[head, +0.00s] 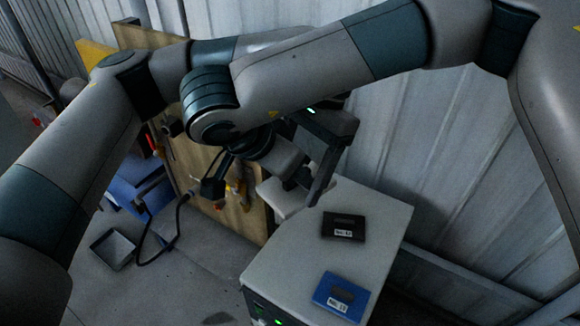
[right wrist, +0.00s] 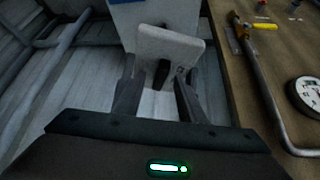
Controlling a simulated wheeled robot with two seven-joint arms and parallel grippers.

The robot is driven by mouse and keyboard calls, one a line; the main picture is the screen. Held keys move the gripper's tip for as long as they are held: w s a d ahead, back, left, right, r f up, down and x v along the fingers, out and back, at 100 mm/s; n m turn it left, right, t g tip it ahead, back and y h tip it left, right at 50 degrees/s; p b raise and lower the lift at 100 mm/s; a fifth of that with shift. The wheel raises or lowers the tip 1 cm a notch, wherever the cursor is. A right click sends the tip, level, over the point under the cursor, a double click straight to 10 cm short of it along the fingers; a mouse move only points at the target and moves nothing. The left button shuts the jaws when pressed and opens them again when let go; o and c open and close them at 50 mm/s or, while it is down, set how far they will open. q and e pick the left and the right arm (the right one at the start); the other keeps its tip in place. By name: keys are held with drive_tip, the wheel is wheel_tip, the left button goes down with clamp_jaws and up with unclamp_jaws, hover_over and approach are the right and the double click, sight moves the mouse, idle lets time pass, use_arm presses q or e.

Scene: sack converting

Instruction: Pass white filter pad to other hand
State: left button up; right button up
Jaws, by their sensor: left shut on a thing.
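The white filter pad (head: 282,199) is a flat pale slab beside the corner of the white cabinet top in the head view. My left gripper (head: 309,187) points down and is shut on it; my arms partly cover the pad. In the right wrist view the pad (right wrist: 185,48) is straight ahead, with a dark finger-like part against its lower middle. My right gripper (right wrist: 160,98) has its two fingers apart, on either side of the pad's lower part. I cannot tell whether they touch it.
The white cabinet (head: 290,262) carries a black labelled case (head: 343,219) and a blue labelled case (head: 340,297). A wooden tool board (right wrist: 246,80) with a gauge (right wrist: 308,92) stands close on the right in the right wrist view. A grey tray (head: 112,249) lies on the floor.

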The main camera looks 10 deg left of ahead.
clamp_jaws()
use_arm(q)
drive_tip(key=o, duration=1.1)
drive_tip(key=v, duration=1.2)
